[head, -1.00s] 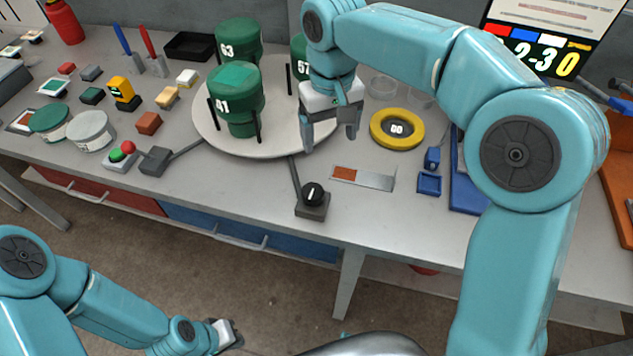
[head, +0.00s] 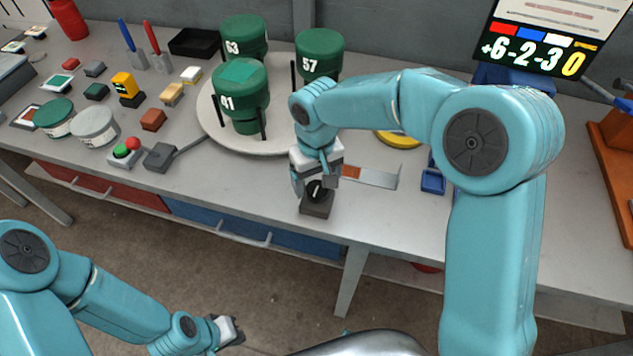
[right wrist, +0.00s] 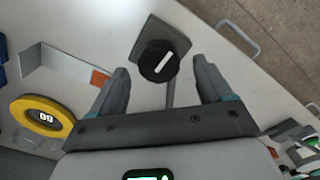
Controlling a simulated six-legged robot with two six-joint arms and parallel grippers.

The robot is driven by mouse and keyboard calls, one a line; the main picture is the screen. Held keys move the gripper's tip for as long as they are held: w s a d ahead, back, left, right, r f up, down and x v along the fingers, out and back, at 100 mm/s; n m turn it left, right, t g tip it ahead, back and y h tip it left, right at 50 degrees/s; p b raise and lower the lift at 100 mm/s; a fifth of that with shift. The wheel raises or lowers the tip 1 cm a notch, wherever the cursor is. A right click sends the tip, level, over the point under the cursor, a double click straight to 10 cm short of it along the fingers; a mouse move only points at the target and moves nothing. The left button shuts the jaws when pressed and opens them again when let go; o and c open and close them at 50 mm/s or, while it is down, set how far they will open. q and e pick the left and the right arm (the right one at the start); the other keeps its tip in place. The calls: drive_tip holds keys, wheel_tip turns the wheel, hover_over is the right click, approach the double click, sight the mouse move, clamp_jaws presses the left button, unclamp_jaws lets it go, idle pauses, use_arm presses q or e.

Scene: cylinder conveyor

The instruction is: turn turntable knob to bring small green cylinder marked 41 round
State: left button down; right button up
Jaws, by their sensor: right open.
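The green cylinder marked 41 (head: 240,85) stands at the front of the round white turntable (head: 210,125), between dark posts. Green cylinders marked 63 (head: 243,36) and 57 (head: 320,52) stand behind it. The black turntable knob (right wrist: 158,62) with a white line sits on a dark square base (head: 317,207) near the table's front edge. My right gripper (head: 314,185) is open over the knob, its fingers on either side; in the right wrist view the knob shows between the spread fingers, with no clear contact. My left gripper (head: 228,330) is low, off the table; its jaws are unclear.
A yellow ring (right wrist: 42,117) lies on the table, partly behind my right arm in the head view. A red-and-green button box (head: 123,152) and a dark box (head: 160,157) stand left of the knob. A grey plate with an orange end (head: 375,177) lies to its right.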

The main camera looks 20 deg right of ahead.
drive_tip(key=shift+d+f, duration=0.1)
drive_tip(key=shift+f, duration=0.75)
drive_tip(key=c, duration=1)
drive_tip(key=shift+c, duration=0.2)
drive_tip(key=shift+n, duration=0.3)
drive_tip(key=shift+s, duration=0.1)
drive_tip(key=o, duration=1)
drive_tip(key=shift+o, duration=0.2)
drive_tip(key=shift+r, duration=0.15)
